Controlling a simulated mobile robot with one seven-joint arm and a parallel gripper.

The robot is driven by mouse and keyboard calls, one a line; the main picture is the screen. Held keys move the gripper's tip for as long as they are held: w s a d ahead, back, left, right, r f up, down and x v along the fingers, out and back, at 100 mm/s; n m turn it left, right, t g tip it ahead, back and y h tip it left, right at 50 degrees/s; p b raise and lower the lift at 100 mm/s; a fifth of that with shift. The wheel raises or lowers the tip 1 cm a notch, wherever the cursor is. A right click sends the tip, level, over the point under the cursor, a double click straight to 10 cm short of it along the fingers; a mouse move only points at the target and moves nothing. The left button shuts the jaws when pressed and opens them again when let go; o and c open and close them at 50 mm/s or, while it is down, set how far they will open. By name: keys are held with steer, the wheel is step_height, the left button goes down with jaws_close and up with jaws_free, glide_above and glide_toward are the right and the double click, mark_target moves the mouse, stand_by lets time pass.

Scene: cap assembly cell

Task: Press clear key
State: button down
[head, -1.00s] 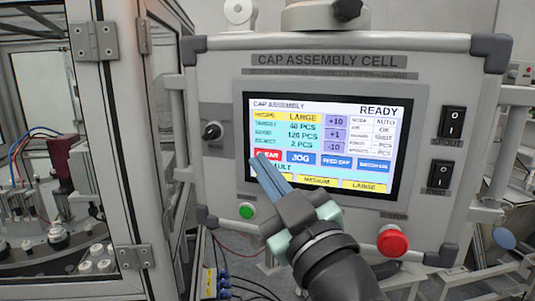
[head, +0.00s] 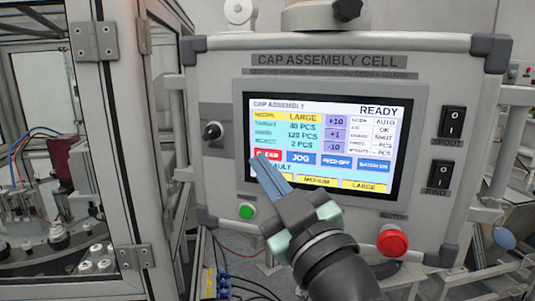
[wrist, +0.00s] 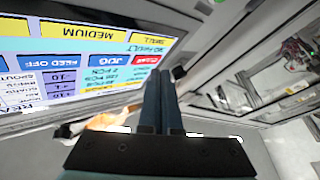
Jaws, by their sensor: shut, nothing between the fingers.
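The red CLEAR key (head: 274,155) is at the lower left of the lit touch screen (head: 330,115), left of the blue JOG key (head: 300,158). My gripper (head: 260,160) is shut and empty, its blue fingers pointing up and left at the CLEAR key. The fingertips overlap the key's lower left part in the head view and hide some of its lettering. In the wrist view, the CLEAR key (wrist: 147,60) appears upside down beside the fingertips (wrist: 161,72). I cannot tell whether the tips touch the screen.
A green button (head: 247,211) is below the screen at left, and a red mushroom button (head: 392,241) at lower right. A selector knob (head: 212,131) is left of the screen. Two black rocker switches (head: 452,123) are on the right. A framed machine enclosure (head: 130,150) stands at left.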

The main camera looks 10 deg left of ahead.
steer(key=shift+w+b, duration=0.45)
steer(key=shift+w+b, duration=0.25)
steer(key=shift+b, duration=0.05)
stand_by(0.6)
steer(key=shift+s, duration=0.7)
steer(key=shift+s, duration=0.1)
steer(key=s, duration=0.2)
steer(key=s+b, duration=0.1)
steer(key=s, duration=0.1)
steer(key=shift+s+a, duration=0.2)
steer(key=shift+s, duration=0.2)
